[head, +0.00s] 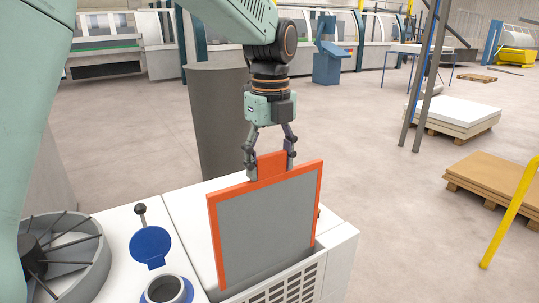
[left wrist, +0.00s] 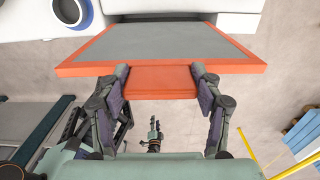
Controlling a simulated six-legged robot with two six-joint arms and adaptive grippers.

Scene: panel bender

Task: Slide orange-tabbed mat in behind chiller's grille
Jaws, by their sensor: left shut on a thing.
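The mat (head: 266,228) is a grey panel in an orange frame with an orange tab (head: 271,166) on top. It stands roughly upright over the chiller (head: 338,262), its lower edge at the slot behind the white grille (head: 290,288). I cannot tell how far the edge is inside. My left gripper (head: 270,172) is above the mat, shut on the tab. The left wrist view shows the tab (left wrist: 160,82) between the two fingers and the grey face (left wrist: 165,42) beyond.
On the chiller's top are a round fan guard (head: 62,262), a blue flap (head: 150,246) and an open filler neck (head: 167,290). A dark grey cylinder (head: 217,120) stands behind. Pallets with sheets (head: 453,115) are to the right, with free floor between.

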